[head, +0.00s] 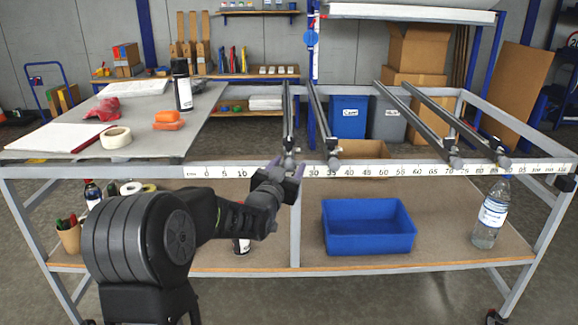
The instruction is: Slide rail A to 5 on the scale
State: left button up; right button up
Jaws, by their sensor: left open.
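The leftmost rail (287,118), presumably rail A though I can read no letter on it, runs front to back on the frame. Its front end knob (289,162) sits between 10 and 30 on the white scale strip (360,170). The 5 mark (224,173) is to its left, between 0 and 10. My left gripper (286,170) is open at the rail's front end, with its fingers to either side of the knob in the picture. I cannot tell if they touch it. The gripper hides the scale numbers there. My right gripper is not in view.
A second rail (324,125) stands close to the right; two more rails (412,115) (450,118) lie farther right. A grey board (150,145) with a tape roll (115,137) and orange object (168,120) covers the left top. A blue bin (368,228) is on the lower shelf.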

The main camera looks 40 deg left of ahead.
pick_arm(q)
jog(key=shift+w+a, duration=0.1)
jog(key=shift+w, duration=0.25)
jog(key=shift+c, duration=0.4)
grip_shut()
jog(key=shift+f, duration=0.1)
